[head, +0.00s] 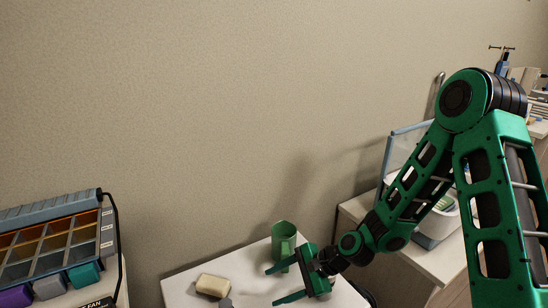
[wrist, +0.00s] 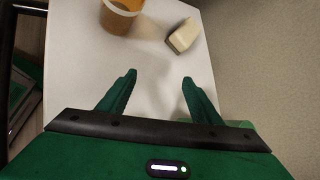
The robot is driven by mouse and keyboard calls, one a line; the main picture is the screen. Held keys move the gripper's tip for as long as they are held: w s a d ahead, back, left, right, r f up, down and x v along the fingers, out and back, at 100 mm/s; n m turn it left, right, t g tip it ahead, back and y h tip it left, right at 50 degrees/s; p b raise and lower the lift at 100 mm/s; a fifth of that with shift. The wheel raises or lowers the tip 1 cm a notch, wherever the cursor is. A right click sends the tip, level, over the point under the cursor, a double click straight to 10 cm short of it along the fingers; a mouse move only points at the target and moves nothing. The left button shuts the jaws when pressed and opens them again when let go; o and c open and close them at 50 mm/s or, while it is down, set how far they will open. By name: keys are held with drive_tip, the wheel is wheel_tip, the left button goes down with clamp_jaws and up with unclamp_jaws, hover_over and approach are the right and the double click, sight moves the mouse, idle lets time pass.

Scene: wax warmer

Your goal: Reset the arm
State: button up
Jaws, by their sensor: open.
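My gripper (head: 271,287) is open and empty above the white table (head: 183,287), with its fingers pointing left in the head view. In the wrist view, my gripper (wrist: 159,76) shows bare table between its fingers. A cream block (head: 213,285) lies on the table to the left of the fingertips. In the wrist view, the block (wrist: 184,36) is beyond the fingertips.
An amber cup (wrist: 122,12) stands on the table at the top of the wrist view. A blue-grey rack (head: 55,240) with coloured compartments is at the left. At the right, a clear-walled bin (head: 402,150) and white cabinets stand behind my arm. The wall is close behind the table.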

drive_tip(key=s+d+r+n+h, duration=0.2)
drive_tip(key=d+r+h, duration=0.15)
drive_tip(key=d, duration=0.55)
drive_tip(key=s+d+r+n+h, duration=0.15)
drive_tip(key=d+r, duration=0.25)
drive_tip(key=d, duration=0.5)
drive_tip(key=s+d+r+n+h, duration=0.2)
drive_tip(key=d+r+n+h, duration=0.15)
drive_tip(key=d, duration=0.55)
drive_tip(key=s+d+r, duration=0.5)
drive_tip(key=s+d, duration=0.1)
drive_tip(key=s, duration=0.3)
drive_tip(key=s+d+r+g, duration=0.1)
drive_tip(key=s+d+r, duration=0.5)
drive_tip(key=s, duration=0.3)
drive_tip(key=shift+s+d+r+m+h, duration=0.15)
drive_tip(key=shift+s+d+m+h, duration=0.15)
drive_tip(key=shift+s+d+h, duration=0.2)
drive_tip(key=shift+w, duration=0.1)
drive_tip(key=shift+w+d+f+g, duration=0.1)
drive_tip(key=shift+w+f+g, duration=0.2)
drive_tip(key=shift+w, duration=0.35)
